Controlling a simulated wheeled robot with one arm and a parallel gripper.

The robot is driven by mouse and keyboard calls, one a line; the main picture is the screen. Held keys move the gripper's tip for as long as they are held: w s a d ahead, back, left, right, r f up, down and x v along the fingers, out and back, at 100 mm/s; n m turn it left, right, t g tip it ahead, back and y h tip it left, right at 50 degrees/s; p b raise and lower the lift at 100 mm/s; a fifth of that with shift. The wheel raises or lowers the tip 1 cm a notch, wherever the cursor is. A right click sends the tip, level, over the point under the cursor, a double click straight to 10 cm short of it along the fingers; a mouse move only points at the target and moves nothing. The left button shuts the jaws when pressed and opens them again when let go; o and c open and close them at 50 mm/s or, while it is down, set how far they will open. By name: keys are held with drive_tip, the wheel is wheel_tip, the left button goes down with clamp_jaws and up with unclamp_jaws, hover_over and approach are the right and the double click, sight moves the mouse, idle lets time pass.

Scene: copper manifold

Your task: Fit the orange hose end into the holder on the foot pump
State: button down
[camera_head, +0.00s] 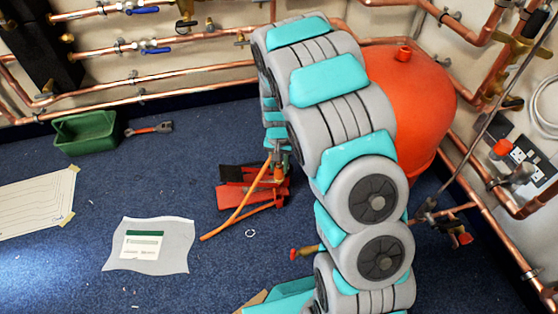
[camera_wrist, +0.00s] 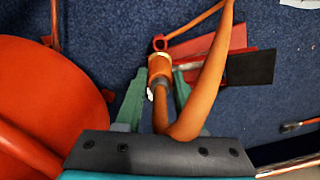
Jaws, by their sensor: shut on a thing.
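The orange hose end (camera_wrist: 160,68), with a pale and dark collar below it, sits between the two green fingers of my gripper (camera_wrist: 158,88), which is shut on it. The orange hose (camera_wrist: 212,75) bends back up and crosses the right of the wrist view. The foot pump (camera_wrist: 238,38), red with a black pedal, lies on the carpet beyond. In the head view the foot pump (camera_head: 232,194) is left of my arm, and my gripper (camera_head: 279,150) is partly hidden.
A large red tank (camera_head: 412,95) stands right of my arm; it also fills the left of the wrist view (camera_wrist: 45,105). Copper pipes (camera_head: 150,75) line the walls. A green bin (camera_head: 58,138), a wrench (camera_head: 150,129) and a plastic-wrapped sheet (camera_head: 178,260) lie on the blue carpet.

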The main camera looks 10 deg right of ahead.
sight(279, 180)
drive_tip(key=shift+f+b, duration=0.5)
drive_tip(key=shift+f, duration=3.3)
drive_tip(key=shift+f, duration=0.2)
drive_tip(key=shift+f, duration=1.2)
drive_tip(key=shift+f, duration=0.7)
drive_tip(key=shift+c, duration=2.2)
unclamp_jaws()
drive_tip(key=shift+r, duration=0.15)
drive_tip(key=shift+r+p, duration=0.3)
drive_tip(key=shift+r, duration=3.45)
